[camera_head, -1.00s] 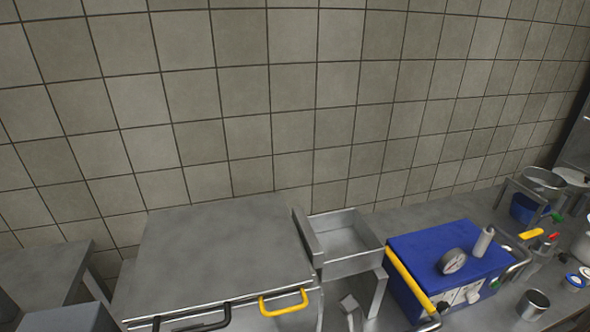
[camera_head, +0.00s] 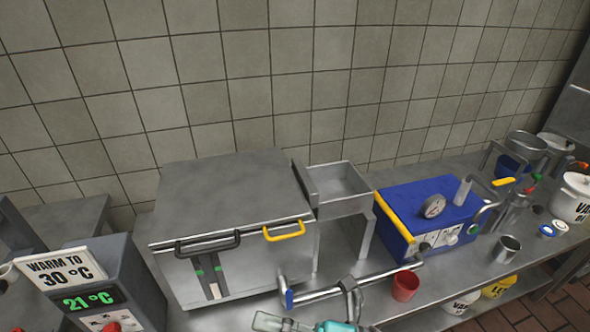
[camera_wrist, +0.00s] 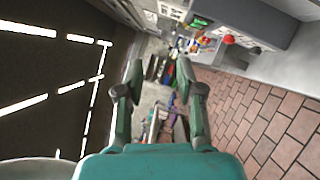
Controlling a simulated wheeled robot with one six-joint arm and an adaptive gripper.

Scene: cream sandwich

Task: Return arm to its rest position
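My gripper (camera_wrist: 159,72) shows in the wrist view with its two grey-green fingers apart and nothing held between them. It points down the room, over a strip of cluttered surface and brick floor. In the head view, a teal and grey-green part of my arm end (camera_head: 334,326) shows at the bottom edge, mostly cut off. It is in front of the steel machine and touches nothing that I can see.
A steel box machine (camera_head: 235,185) with black and yellow handles stands against the tiled wall. A blue unit (camera_head: 405,200) with a gauge, a red cup (camera_head: 405,285) and a steel cup (camera_head: 506,248) are to its right. A temperature display box (camera_head: 100,290) is at left. Brick floor (camera_wrist: 265,115) looks clear.

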